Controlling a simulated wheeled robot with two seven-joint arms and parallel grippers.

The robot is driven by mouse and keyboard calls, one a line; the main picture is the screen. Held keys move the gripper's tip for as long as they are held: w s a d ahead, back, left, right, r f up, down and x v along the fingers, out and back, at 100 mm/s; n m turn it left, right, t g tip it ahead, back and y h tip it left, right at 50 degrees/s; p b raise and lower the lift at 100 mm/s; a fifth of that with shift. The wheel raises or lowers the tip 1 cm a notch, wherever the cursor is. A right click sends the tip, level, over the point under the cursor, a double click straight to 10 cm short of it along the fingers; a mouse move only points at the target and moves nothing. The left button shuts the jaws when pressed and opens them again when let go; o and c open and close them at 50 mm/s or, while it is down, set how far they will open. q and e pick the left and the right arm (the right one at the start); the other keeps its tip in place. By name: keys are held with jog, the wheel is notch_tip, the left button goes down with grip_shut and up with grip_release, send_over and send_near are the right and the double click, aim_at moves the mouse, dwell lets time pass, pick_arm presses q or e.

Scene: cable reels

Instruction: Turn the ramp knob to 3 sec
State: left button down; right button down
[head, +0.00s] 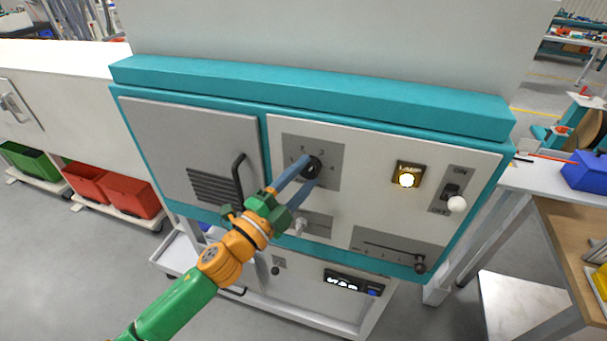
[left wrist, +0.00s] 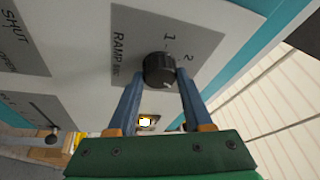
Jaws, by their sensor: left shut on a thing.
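The ramp knob (head: 313,165) is a round black knob on a grey plate (head: 327,183) in the light front panel of a teal-edged cabinet. My left gripper (head: 307,167) reaches it from the lower left, its blue fingers shut on the knob. In the left wrist view, the fingers (left wrist: 159,76) stand on either side of the knob (left wrist: 158,69). The "RAMP" label (left wrist: 118,45) and the numerals 1 and 2 show beside it there. The 3 and 4 show small in the head view. I cannot tell which number the knob points at. My right gripper is not in view.
A lit lamp (head: 406,180), an ON/OFF switch (head: 452,198) and a slider (head: 420,264) sit to the knob's right. A black door handle (head: 238,176) is close on its left.

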pick_arm(q)
jog(key=shift+c, duration=1.6)
grip_release()
jog(key=b+v, duration=0.2)
jog(key=v, duration=0.5)
